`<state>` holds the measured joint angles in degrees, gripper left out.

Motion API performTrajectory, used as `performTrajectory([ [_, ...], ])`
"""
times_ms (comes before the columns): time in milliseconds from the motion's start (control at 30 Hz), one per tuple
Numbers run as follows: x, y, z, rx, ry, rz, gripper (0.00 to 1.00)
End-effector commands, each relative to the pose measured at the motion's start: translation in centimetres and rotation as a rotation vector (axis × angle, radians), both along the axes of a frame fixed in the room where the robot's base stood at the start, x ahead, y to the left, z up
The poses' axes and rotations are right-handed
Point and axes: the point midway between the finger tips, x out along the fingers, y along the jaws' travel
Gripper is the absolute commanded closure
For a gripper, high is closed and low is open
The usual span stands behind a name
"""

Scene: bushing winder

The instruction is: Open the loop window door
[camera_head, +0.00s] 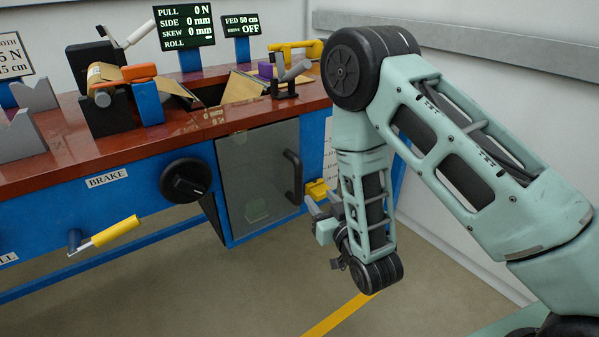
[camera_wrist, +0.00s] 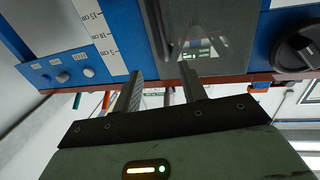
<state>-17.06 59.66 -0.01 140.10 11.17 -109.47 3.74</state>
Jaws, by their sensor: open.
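The loop window door is a grey see-through panel (camera_head: 258,175) in the blue front of the bench. It looks shut in its frame. A black upright bar handle (camera_head: 293,177) is on its right side. My gripper (camera_head: 322,225) is right of the door and lower than the handle, apart from it, partly hidden by my wrist. In the wrist view the two fingers of my gripper (camera_wrist: 160,82) are spread with nothing between them. The door panel (camera_wrist: 212,38) shows beyond the fingers there, and a dark upright shape near the fingertips may be the handle.
A black round knob (camera_head: 186,181) and a yellow crank handle (camera_head: 115,231) stick out left of the door. A yellow block (camera_head: 317,190) is at the door's right. The red-brown bench top (camera_head: 190,130) overhangs above. The floor before the door is clear.

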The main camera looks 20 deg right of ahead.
Motion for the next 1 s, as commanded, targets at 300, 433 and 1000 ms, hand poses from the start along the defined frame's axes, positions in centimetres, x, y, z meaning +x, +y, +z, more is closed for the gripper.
performTrajectory([
  [300,6.8,1.0,0.1,0.0,-0.004,0.004,0.58],
  [433,9.3,1.3,0.0,0.0,-0.003,0.004,0.58],
  [1000,13.4,1.7,0.0,-0.001,0.001,0.003,0.58],
])
